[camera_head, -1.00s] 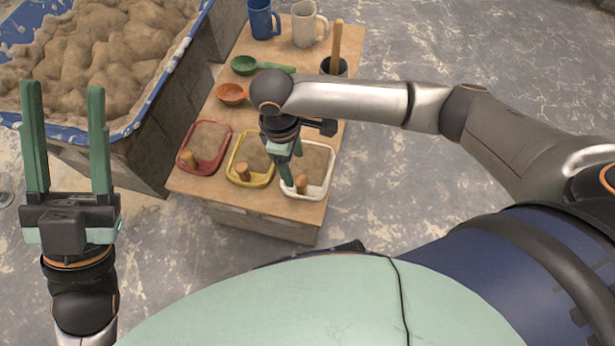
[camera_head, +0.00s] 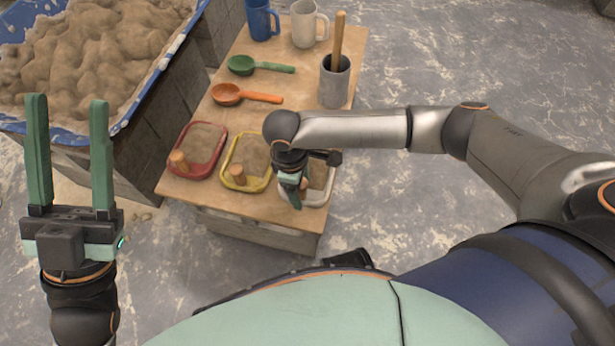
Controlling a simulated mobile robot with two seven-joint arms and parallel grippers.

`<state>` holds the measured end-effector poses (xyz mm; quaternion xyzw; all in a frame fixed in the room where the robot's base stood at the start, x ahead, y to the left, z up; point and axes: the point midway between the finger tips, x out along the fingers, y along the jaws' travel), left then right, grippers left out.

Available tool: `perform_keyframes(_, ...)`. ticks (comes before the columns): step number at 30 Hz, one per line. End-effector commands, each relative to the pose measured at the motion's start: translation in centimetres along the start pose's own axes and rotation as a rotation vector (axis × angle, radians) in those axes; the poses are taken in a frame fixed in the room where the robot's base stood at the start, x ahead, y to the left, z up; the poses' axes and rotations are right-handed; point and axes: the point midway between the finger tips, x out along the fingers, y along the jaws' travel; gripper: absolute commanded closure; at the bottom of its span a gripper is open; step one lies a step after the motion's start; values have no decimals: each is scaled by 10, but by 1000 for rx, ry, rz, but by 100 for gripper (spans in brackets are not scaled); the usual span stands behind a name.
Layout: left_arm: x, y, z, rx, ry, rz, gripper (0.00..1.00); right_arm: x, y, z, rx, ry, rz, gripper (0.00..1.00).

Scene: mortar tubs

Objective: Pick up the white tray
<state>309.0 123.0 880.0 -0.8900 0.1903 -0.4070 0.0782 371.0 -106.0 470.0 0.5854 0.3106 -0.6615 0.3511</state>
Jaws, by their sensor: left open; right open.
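The white tray (camera_head: 331,186) sits at the front right corner of the wooden table and holds brown mortar. My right gripper (camera_head: 296,200) points down over its left side, with green fingers open around or beside the tray's wooden peg. The hand and wrist hide much of the tray and peg, so I cannot tell whether the fingers touch either. My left gripper (camera_head: 69,102) is open and empty, fingers pointing up, at the far left away from the table.
A yellow tray (camera_head: 238,189) stands just left of the white one, with a red tray (camera_head: 187,174) beyond it. Orange (camera_head: 228,94) and green (camera_head: 242,65) scoops, a grey cup (camera_head: 333,84) and two mugs lie farther back. A mortar tub (camera_head: 150,88) stands left.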

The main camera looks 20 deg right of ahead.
Motion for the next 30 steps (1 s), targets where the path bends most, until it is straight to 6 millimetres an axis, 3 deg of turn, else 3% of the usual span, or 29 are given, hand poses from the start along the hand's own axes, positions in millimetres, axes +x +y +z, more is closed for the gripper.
perform_keyframes(1, -3, 2, 4, -6, -3, 1, 50, 7, 0, 0, 1, -1, 1, 25)
perform_keyframes(8, -2, 3, 3, -7, -5, 13, 50, 6, 0, 0, 0, 1, 0, 25)
perform_keyframes(27, -2, 3, 2, -3, 0, 13, 50, 6, 0, 0, 0, 1, 1, 97)
perform_keyframes(30, -2, 2, 2, -4, 0, 10, 50, 6, 0, 0, 0, 1, 1, 100)
